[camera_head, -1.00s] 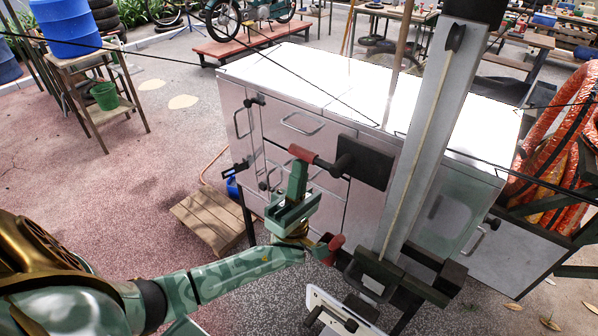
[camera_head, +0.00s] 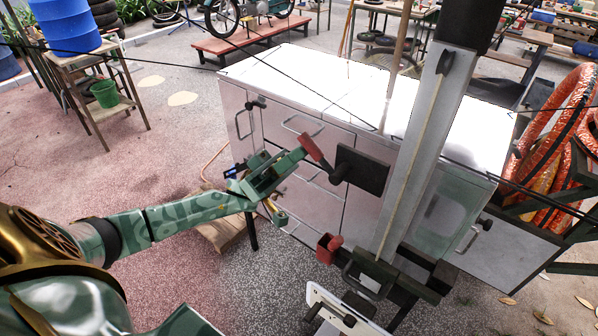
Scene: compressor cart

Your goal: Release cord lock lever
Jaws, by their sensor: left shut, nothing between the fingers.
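The cord lock lever (camera_head: 317,149) has a red grip. It slants up and left from a short black shaft on a black plate (camera_head: 368,171) beside the tall grey mast (camera_head: 425,140). A pale cord (camera_head: 413,140) runs along the mast. My left gripper (camera_head: 301,155) is shut and empty, tilted up to the right, its fingertips at the left side of the red grip. They look to be touching it, though a small gap cannot be ruled out. My right gripper is not in view.
The pale metal cabinet (camera_head: 290,80) with several bar handles stands right behind the lever. A red block (camera_head: 328,248) and a dark frame (camera_head: 405,275) sit at the mast's foot. Thin dark cables cross the view. The floor to the left is open.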

